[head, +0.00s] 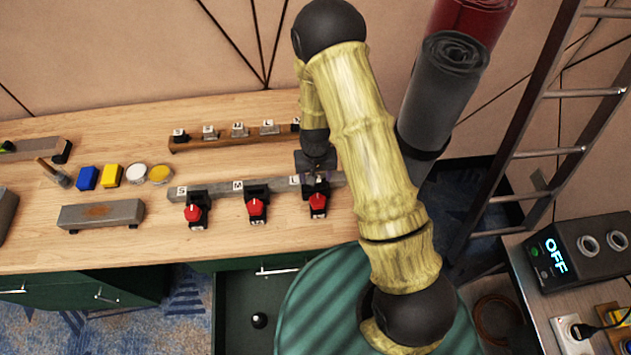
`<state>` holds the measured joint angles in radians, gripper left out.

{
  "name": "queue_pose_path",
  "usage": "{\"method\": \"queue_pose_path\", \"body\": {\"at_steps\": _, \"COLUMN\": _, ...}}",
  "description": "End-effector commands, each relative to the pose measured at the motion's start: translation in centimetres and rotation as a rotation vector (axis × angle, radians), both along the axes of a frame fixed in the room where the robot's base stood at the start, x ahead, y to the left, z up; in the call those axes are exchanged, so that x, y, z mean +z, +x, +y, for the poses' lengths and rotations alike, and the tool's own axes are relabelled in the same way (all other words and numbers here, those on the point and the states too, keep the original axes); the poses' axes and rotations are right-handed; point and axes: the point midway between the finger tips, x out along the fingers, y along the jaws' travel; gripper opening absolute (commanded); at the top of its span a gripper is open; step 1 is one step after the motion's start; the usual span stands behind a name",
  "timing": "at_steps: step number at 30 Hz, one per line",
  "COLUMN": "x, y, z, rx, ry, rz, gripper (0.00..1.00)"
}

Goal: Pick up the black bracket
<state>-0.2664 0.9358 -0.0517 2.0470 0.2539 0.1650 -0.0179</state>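Three black bracket-like pieces with red knobs sit along the front grey rail (222,190) on the wooden bench. They are a left one (196,209) by the S label, a middle one (257,205) by the M label and a right one (317,199) by the L label. Which is the task's black bracket I cannot tell. My gripper (316,178) points down at the rail's right end, just behind the right piece. The arm and dark wrist partly hide it, so its opening and any contact are unclear.
A wooden rack (222,140) with small labelled pieces stands behind. Blue (87,177) and yellow (111,175) blocks, two round tins and a grey block (100,214) lie left. An open drawer holds a small black object (258,320). Rolls (440,95) and a ladder (545,95) stand right.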

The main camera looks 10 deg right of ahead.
Motion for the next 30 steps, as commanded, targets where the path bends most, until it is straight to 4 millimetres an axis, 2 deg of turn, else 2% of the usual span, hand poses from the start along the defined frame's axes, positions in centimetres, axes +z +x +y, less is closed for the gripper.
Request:
{"method": "queue_pose_path", "body": {"at_steps": 3, "x": -1.2, "y": -0.1, "z": 0.0, "rx": 0.000, "ry": 0.000, "rz": 0.003, "gripper": 0.56}}
{"method": "queue_pose_path", "body": {"at_steps": 7, "x": -1.9, "y": 0.0, "z": 0.1, "rx": 0.000, "ry": 0.001, "rz": 0.000, "gripper": 0.56}}
{"method": "queue_pose_path", "body": {"at_steps": 22, "x": -1.9, "y": 0.0, "z": 0.1, "rx": 0.001, "ry": 0.001, "rz": 0.000, "gripper": 0.56}}
{"method": "queue_pose_path", "body": {"at_steps": 23, "x": -1.9, "y": 0.0, "z": 0.1, "rx": 0.001, "ry": 0.001, "rz": 0.000, "gripper": 0.54}}
{"method": "queue_pose_path", "body": {"at_steps": 30, "x": -1.9, "y": 0.0, "z": 0.1, "rx": 0.001, "ry": 0.001, "rz": 0.000, "gripper": 0.07}}
